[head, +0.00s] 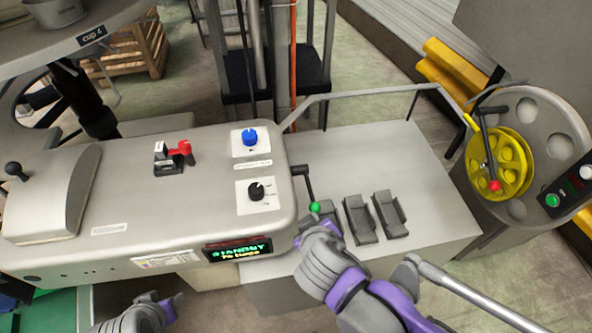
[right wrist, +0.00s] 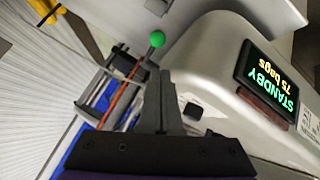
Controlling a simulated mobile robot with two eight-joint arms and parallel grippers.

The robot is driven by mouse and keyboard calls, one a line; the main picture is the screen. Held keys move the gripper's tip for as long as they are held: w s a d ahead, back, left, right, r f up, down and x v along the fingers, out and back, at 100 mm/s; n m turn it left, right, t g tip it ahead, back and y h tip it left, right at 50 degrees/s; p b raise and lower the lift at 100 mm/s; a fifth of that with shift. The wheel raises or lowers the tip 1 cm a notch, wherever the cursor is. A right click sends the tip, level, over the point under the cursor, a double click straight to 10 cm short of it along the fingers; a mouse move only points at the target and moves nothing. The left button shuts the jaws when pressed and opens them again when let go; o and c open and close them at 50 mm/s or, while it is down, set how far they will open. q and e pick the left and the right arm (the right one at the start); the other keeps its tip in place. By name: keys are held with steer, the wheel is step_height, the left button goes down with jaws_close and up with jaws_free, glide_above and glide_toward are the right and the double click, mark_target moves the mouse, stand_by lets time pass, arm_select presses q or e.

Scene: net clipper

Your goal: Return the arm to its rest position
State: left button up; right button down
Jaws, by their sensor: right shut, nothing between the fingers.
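My right arm reaches in from the bottom of the head view, over the front of the grey clipper machine (head: 215,190). My right gripper (head: 312,222) is by the green-knobbed lever (head: 315,207) at the machine's right end. In the right wrist view its fingers (right wrist: 162,80) are together and empty, with the green knob (right wrist: 156,39) just beyond the tips. I cannot tell whether they touch it. My left gripper (head: 140,318) shows only in part at the bottom edge, low left; its fingers are not clear.
A lit display (head: 238,249) reads STANDBY and 75 bags. A blue knob (head: 250,137), black knob (head: 256,191) and red lever (head: 181,149) sit on the machine. A yellow reel (head: 498,165) is at right. Free floor shows lower right.

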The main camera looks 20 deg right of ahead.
steer(key=s+f+m+g+y, duration=0.2)
steer(key=s+f+g+y, duration=0.1)
steer(key=s+f, duration=0.1)
steer(key=shift+s+d+m, duration=0.15)
steer(key=shift+d+m, duration=0.05)
steer(key=shift+m, duration=0.1)
steer(key=shift+f, duration=0.1)
stand_by(0.4)
